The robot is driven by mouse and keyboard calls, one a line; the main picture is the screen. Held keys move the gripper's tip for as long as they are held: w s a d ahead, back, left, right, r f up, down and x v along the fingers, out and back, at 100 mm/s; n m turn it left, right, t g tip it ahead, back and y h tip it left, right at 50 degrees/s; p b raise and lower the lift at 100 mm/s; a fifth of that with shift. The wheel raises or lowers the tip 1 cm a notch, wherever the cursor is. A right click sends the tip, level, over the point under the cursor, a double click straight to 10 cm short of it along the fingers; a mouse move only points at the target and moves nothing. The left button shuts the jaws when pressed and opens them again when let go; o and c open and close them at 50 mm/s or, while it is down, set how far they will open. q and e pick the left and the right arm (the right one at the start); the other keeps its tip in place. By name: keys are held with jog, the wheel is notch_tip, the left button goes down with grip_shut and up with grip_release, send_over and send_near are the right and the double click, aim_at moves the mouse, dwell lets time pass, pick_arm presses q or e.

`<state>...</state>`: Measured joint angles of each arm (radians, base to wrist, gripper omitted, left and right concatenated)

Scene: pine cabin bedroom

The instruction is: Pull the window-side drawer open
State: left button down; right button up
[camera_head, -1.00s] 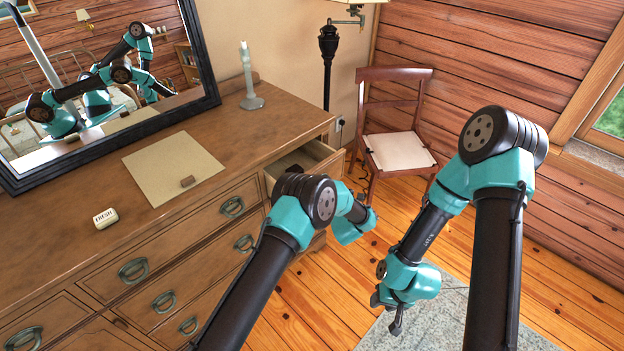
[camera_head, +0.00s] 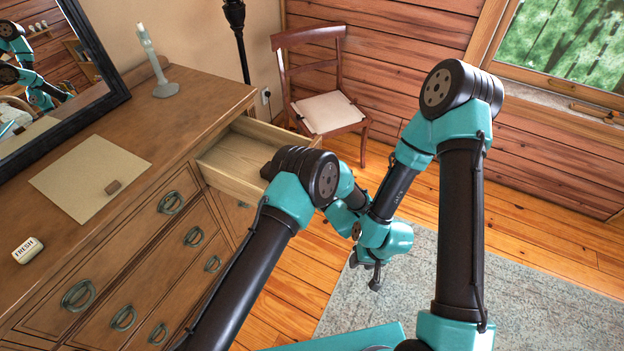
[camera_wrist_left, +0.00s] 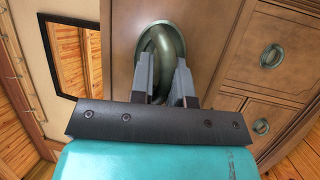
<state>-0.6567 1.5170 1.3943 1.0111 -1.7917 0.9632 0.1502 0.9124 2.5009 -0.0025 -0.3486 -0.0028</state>
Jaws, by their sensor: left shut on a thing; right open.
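The window-side drawer (camera_head: 235,165) at the right end of the wooden dresser (camera_head: 140,130) stands well open, its pale inside visible and looking empty. In the left wrist view its brown drawer front (camera_wrist_left: 122,50) shows up close. My left gripper (camera_wrist_left: 164,75) is shut on the drawer's ring handle (camera_wrist_left: 158,38). In the head view that gripper and handle are hidden behind my left arm. My right gripper (camera_head: 367,274) is open and empty, pointing down over the floor, apart from the dresser.
A chair (camera_head: 328,112) with a white seat and a dark lamp post (camera_head: 237,40) stand beyond the drawer. A block marked FRESH (camera_head: 28,250), a mat (camera_head: 88,178) and a candlestick (camera_head: 160,72) are on the dresser. The rug (camera_head: 520,285) is clear at right.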

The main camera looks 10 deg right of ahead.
pick_arm(q)
jog(key=shift+s+f, duration=0.1)
jog(key=shift+f, duration=0.1)
jog(key=c, duration=1.1)
grip_release()
jog(key=shift+r, duration=0.1)
jog(key=shift+v, duration=4.2)
jog(key=shift+a, duration=0.1)
jog(key=shift+x, duration=4.2)
